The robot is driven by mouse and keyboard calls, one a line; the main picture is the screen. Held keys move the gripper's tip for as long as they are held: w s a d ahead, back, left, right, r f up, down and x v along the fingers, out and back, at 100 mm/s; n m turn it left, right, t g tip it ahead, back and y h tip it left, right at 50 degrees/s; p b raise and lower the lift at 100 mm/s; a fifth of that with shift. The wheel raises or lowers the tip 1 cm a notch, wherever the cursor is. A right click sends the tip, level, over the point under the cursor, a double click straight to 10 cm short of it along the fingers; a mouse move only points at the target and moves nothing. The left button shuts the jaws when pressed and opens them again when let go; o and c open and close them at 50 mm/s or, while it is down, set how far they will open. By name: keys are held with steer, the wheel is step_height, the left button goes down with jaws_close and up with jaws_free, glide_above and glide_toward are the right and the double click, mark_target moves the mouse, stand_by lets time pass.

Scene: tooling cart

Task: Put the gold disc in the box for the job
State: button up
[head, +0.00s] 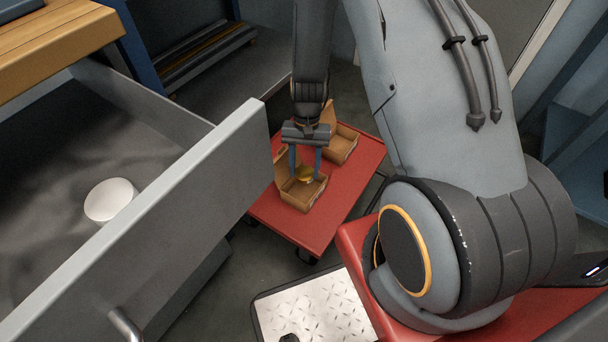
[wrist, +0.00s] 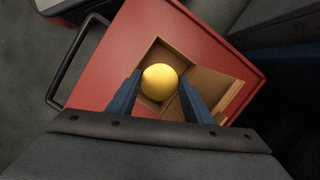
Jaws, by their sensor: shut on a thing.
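The gold disc (wrist: 159,82) is between the two blue fingers of my gripper (wrist: 160,98) in the wrist view. My gripper (head: 305,172) is shut on the gold disc (head: 304,174), over the nearer open cardboard box (head: 301,196) in the head view. The disc shows at about the box's rim; I cannot tell whether it touches the bottom. In the wrist view the same box (wrist: 173,52) surrounds the disc, with its flap folded out to the right. A second open cardboard box (head: 340,148) stands behind it.
Both boxes stand on a red cart top (head: 330,215). An open grey drawer (head: 200,190) at the left holds a white disc (head: 110,200). A wooden-topped bench (head: 55,40) is at the upper left. A metal plate (head: 315,312) lies below the cart.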

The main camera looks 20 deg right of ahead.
steer(key=shift+f+b, duration=0.3)
steer(key=shift+f, duration=1.15)
steer(key=shift+f, duration=0.6)
steer(key=o, duration=1.4)
steer(key=shift+o, duration=0.2)
steer(key=p+v, duration=0.3)
steer(key=v, duration=1)
step_height(320, 180, up, 10)
steer(key=n, duration=0.2)
glide_above(305, 170)
steer(key=w+a, duration=0.1)
steer(key=a, duration=0.2)
steer(key=s+a+r+n+t, duration=0.1)
steer(key=s+a+r+n, duration=0.2)
steer(key=s+r, duration=0.6)
steer(key=s+a+r+n+t, duration=0.1)
steer(key=s+a+r+n, duration=0.2)
steer(key=s+r, duration=0.7)
steer(key=shift+s+a+r+n+t+h, duration=0.3)
steer(key=shift+a+r+n+h, duration=0.1)
steer(key=shift+a+r, duration=0.55)
steer(key=shift+w+a, duration=0.1)
